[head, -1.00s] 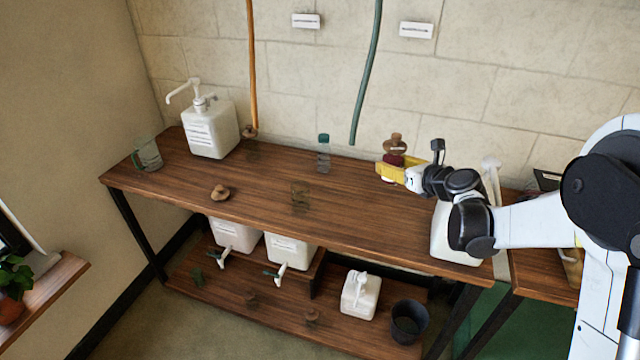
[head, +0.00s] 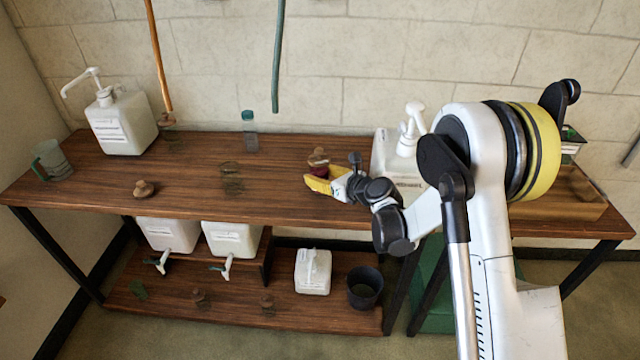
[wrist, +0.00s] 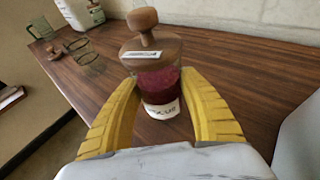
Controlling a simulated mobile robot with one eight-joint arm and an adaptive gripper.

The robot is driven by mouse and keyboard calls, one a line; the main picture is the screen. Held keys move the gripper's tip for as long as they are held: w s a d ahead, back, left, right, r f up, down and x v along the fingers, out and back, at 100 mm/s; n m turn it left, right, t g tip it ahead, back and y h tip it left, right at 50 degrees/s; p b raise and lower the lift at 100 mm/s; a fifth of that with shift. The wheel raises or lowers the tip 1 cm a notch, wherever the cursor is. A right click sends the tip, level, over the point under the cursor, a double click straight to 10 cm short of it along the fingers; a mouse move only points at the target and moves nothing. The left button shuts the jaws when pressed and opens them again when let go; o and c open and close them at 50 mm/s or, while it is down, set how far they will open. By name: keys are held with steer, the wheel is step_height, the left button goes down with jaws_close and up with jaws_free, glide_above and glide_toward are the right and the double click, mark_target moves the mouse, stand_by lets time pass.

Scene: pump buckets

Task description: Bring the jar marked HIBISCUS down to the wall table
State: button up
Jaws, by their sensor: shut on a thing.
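A jar with deep red contents, a wooden lid and a round knob (wrist: 157,83) stands upright between my yellow fingers in the wrist view. Its white label is partly hidden and too small to read surely. I cannot tell whether the jar's base touches the table.
A white pump bucket (head: 388,155) stands close right of my gripper; another (head: 122,122) is at the far left. A clear bottle (head: 250,132), a green-handled cup (head: 50,160) and a wooden lid (head: 145,188) are on the table. White containers (head: 168,234) and a dark bin (head: 364,287) sit below.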

step_height(320, 180, down, 2)
steer(key=shift+f, duration=0.1)
steer(key=shift+r, duration=0.2)
steer(key=shift+f, duration=0.1)
steer(key=o, duration=1.4)
steer(key=shift+d, duration=0.1)
steer(key=p+v, duration=0.2)
steer(key=v, duration=0.5)
steer(key=shift+s, duration=0.2)
